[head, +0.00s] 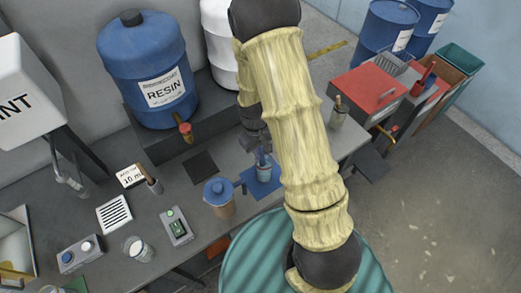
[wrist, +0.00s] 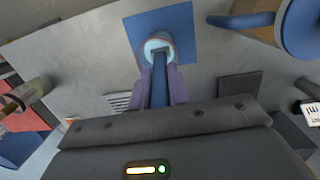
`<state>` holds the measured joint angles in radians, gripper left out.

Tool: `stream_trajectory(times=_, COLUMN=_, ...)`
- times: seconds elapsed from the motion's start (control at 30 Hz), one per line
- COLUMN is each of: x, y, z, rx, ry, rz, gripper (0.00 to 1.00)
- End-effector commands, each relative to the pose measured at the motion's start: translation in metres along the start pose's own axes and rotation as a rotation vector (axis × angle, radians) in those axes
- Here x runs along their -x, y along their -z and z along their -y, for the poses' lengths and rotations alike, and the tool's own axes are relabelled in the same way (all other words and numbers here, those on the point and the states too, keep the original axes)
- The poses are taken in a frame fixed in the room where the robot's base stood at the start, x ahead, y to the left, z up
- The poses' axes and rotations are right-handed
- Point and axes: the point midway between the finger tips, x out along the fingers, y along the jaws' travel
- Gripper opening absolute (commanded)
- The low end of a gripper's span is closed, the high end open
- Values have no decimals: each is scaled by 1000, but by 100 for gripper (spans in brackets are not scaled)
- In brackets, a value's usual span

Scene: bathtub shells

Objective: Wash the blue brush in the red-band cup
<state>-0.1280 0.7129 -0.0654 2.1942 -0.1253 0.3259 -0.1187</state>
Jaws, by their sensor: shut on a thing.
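My gripper (head: 257,143) is over the bench and points down, partly hidden behind my arm. In the wrist view its two purple fingers (wrist: 161,82) are shut on the blue brush (wrist: 159,92). The brush's far end reaches the mouth of a small cup (wrist: 157,43) with a pale blue inside; how deep it goes is hidden. This cup (head: 264,172) stands on a blue mat (head: 252,183), also seen in the wrist view (wrist: 185,20). I cannot make out a red band on it. Another cup (head: 338,116) with a brush stands at the bench's right end.
A blue-lidded container (head: 220,201) stands close left of the mat. The blue RESIN drum (head: 150,60) with its tap stands behind. A dark square (head: 201,166), a switch box (head: 177,228) and a glass (head: 138,250) are to the left. A red-topped box (head: 372,90) is at right.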

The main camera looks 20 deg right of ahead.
Motion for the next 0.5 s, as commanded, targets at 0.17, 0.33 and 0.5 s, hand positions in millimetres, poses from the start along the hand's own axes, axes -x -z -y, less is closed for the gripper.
stream_trajectory(times=0.17, x=14, y=0, z=0, rx=-1, ry=0, rz=-2, gripper=0)
stream_trajectory(times=0.33, x=25, y=0, z=0, rx=0, ry=0, rz=-2, gripper=0)
stream_trajectory(times=0.5, x=36, y=0, z=0, rx=0, ry=0, rz=-1, gripper=0)
